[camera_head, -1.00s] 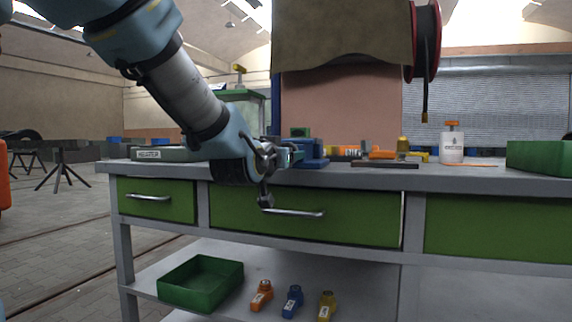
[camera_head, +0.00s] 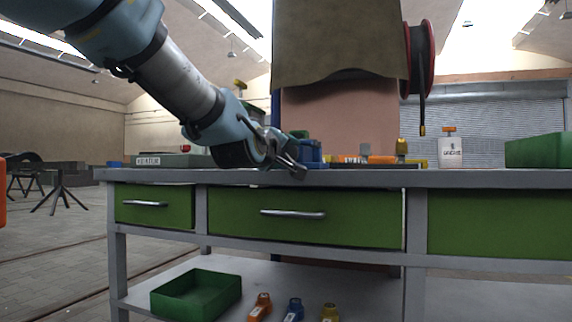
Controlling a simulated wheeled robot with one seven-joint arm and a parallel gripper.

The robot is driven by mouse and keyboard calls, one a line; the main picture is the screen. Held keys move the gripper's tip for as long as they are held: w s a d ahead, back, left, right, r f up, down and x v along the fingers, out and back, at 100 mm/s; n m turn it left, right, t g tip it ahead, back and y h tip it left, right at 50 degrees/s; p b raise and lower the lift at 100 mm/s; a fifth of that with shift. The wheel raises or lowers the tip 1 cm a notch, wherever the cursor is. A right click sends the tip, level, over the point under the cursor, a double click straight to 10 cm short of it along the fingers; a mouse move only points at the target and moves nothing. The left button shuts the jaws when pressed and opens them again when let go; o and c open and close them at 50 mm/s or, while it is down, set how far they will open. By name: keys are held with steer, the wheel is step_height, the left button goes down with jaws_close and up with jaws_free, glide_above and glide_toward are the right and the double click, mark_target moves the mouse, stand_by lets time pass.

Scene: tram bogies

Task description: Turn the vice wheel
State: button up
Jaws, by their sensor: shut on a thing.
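My gripper (camera_head: 294,163) is at the vice's left front side, at the height of the bench's front edge. It is shut on the vice wheel, which my gripper and wrist mostly hide. The fingers are small and dark here, so the exact hold on the wheel's rim cannot be made out.
The bench top (camera_head: 480,178) carries a grey box (camera_head: 170,160) on the left, orange and yellow tools right of the vice, a white bottle (camera_head: 451,152) and a green bin (camera_head: 538,150). Green drawers (camera_head: 340,232) lie below. A green tray (camera_head: 196,296) sits on the lower shelf.

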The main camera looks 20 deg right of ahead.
steer(key=n+b, duration=0.4)
steer(key=shift+f+n, duration=0.3)
steer(key=n+b, duration=0.3)
steer(key=b, duration=0.1)
steer(key=shift+n, duration=0.4)
steer(key=n+b, duration=0.2)
steer(key=n, duration=0.2)
steer(key=shift+r+b, duration=0.15)
steer(key=shift+b, duration=0.25)
steer(key=n+b, duration=0.1)
steer(key=n, duration=0.3)
steer(key=n+b, duration=0.1)
steer(key=n, duration=0.3)
steer(key=shift+r+n, duration=0.1)
steer(key=shift+n, duration=0.2)
steer(key=n+b, duration=0.1)
steer(key=n, duration=0.3)
steer(key=shift+n, duration=0.3)
steer(key=n, duration=0.4)
steer(key=shift+b, duration=0.3)
steer(key=shift+n, duration=2)
